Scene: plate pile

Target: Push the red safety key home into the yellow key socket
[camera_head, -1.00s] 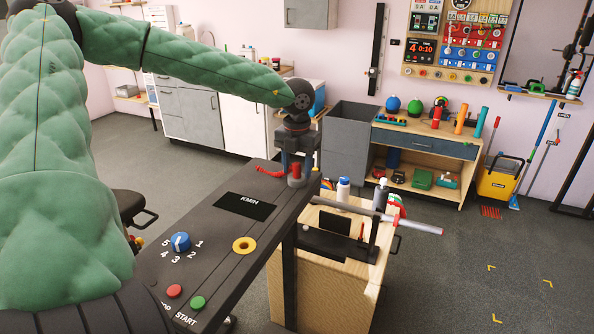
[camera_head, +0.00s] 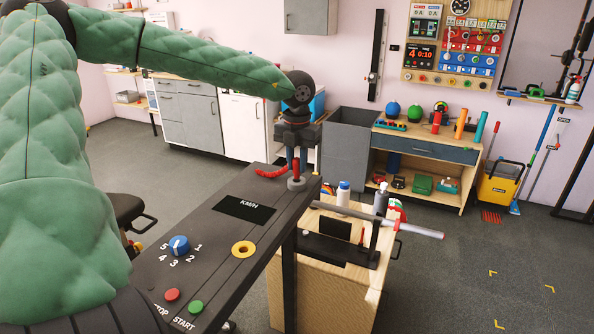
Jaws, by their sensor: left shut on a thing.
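The red safety key (camera_head: 296,170) is between the fingers of my left gripper (camera_head: 297,161), which is shut on it. The key is upright, right over a grey round holder (camera_head: 296,185) at the far end of the dark console; whether its lower end is still inside the holder I cannot tell. A red cord (camera_head: 270,173) curls to the left of the key. The yellow key socket (camera_head: 243,249) is a ring with a dark hole, empty, nearer on the console and below-left of the gripper. My right gripper is not in view.
The console (camera_head: 215,265) carries a KM/H display (camera_head: 244,208), a blue dial (camera_head: 179,245), a red button (camera_head: 172,294) and a green button (camera_head: 196,307). A wooden cabinet (camera_head: 318,296) with bottles and a grey bar stands to the right. The console surface between holder and socket is clear.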

